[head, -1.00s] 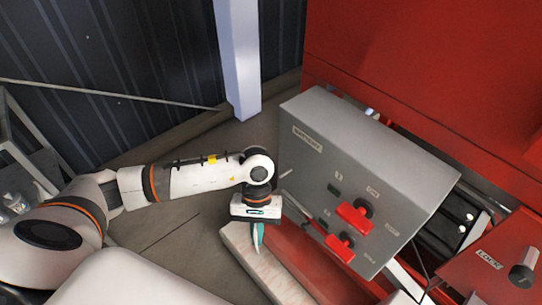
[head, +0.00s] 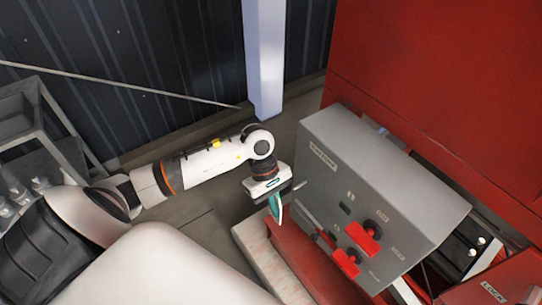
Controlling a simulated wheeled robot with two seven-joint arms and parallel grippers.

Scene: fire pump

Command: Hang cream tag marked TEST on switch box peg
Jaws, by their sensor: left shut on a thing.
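The grey switch box (head: 335,158) stands right of centre, its sloping face turned up and toward me. A thin pale rod, likely its peg (head: 299,185), sticks out at the box's left edge. My left gripper (head: 276,216) points down just left of the box, apart from it, its teal fingers closed together. The cream tag is not clearly visible; it is hidden or edge-on between the fingers, and the word TEST cannot be read. My right gripper is out of view.
Two red handles (head: 363,239) stick out from the box face. A red housing (head: 430,90) rises behind the box. A pale ledge (head: 262,255) lies below the gripper. A grey rack (head: 40,120) stands at left; a white post (head: 264,60) stands behind.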

